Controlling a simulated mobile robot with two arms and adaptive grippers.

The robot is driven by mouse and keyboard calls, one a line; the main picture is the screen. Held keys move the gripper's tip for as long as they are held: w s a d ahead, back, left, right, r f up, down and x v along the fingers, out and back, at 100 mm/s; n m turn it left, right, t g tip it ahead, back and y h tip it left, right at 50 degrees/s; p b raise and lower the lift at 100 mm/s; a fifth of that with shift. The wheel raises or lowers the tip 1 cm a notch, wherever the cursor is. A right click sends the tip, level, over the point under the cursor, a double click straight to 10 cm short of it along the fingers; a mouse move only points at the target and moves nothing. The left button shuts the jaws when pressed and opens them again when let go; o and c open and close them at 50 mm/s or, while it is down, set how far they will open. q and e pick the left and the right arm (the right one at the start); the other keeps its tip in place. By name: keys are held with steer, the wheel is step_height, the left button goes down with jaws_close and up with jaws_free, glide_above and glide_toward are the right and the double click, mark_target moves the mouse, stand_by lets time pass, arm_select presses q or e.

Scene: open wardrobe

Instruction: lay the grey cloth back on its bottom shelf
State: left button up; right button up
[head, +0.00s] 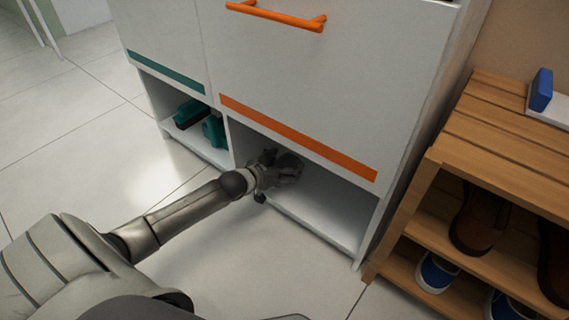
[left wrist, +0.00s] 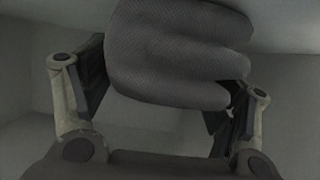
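The grey cloth (left wrist: 175,55) is a thick folded bundle filling the upper middle of the left wrist view. My left gripper (left wrist: 165,95) has its two fingers spread to the cloth's width, one at each side, and is shut on it. The cloth overlaps the right finger's tip. In the head view my left gripper (head: 270,172) reaches into the bottom shelf compartment (head: 325,208) under the orange stripe, with the cloth (head: 290,166) just beyond its fingers. I cannot tell whether the cloth touches the shelf floor. My right gripper does not show.
A divider (head: 231,145) separates this compartment from the left one, which holds dark teal items (head: 213,131). The drawer front with an orange handle (head: 275,16) is just above. A wooden shoe rack (head: 440,160) stands close on the right. The tiled floor in front is clear.

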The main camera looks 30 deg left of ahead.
arm_select(q)
steer(key=shift+r, duration=0.1)
steer(key=shift+s+r, duration=0.15)
steer(key=p+v, duration=0.8)
steer(key=v, duration=0.2)
steer(key=shift+s+r, duration=0.1)
steer(key=shift+r, duration=0.05)
steer(key=shift+s+r+p, duration=0.15)
steer(key=shift+s+p, duration=0.15)
steer(key=shift+s, duration=0.35)
steer(key=shift+s+a, duration=0.1)
